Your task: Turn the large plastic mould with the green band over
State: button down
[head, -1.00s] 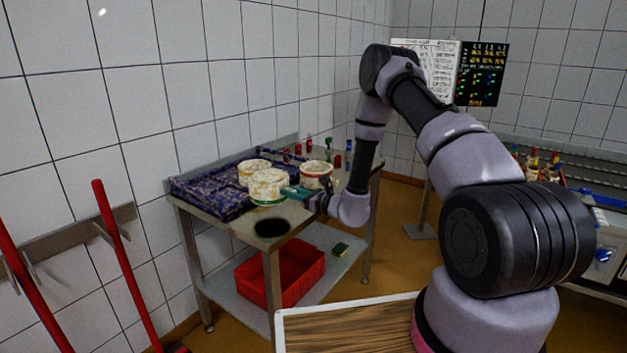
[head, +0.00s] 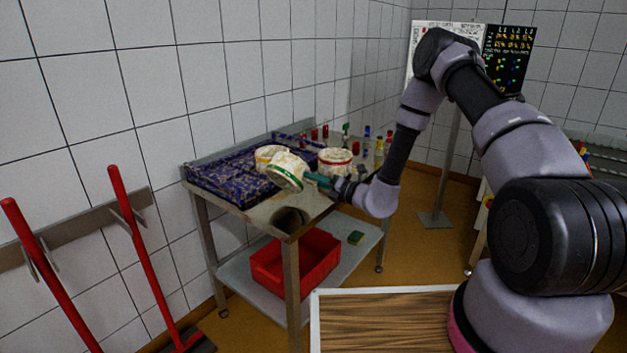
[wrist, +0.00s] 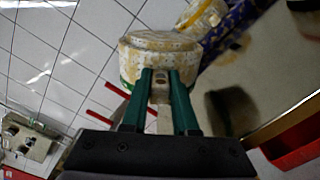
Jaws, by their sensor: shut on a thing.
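The large plastic mould with the green band (head: 284,171) is whitish with yellow crumbs and hangs tilted above the steel table (head: 262,213). Its green band runs slantwise along its lower side in the head view. My gripper (head: 311,179) comes from the right and is shut on the mould's side. In the wrist view the mould (wrist: 158,50) fills the space beyond the two green fingers of my gripper (wrist: 160,76). A sliver of the green band shows at its left edge there. The mould's far side is hidden.
A red-banded mould (head: 335,163) stands to the right, with several small coloured bottles behind. A red crate (head: 296,262) sits on the lower shelf. The table's front is clear.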

aim_at(305, 184)
notch_tip(305, 184, down, 3)
jog(key=m, duration=0.6)
jog(key=shift+f+m, duration=0.1)
jog(key=shift+m, duration=0.3)
jog(key=m, duration=0.4)
jog(key=shift+r, duration=0.2)
jog(key=m, duration=0.5)
jog(key=shift+f, duration=0.15)
jog(key=m, duration=0.1)
jog(key=f+m, duration=0.1)
jog(key=m, duration=0.3)
jog(key=shift+s+a+f, duration=0.1)
jog(key=shift+f, duration=0.3)
notch_tip(305, 184, down, 2)
jog(key=m, duration=0.4)
jog(key=shift+a, duration=0.1)
jog(key=c, duration=0.6)
grip_release()
jog(key=shift+s, duration=0.1)
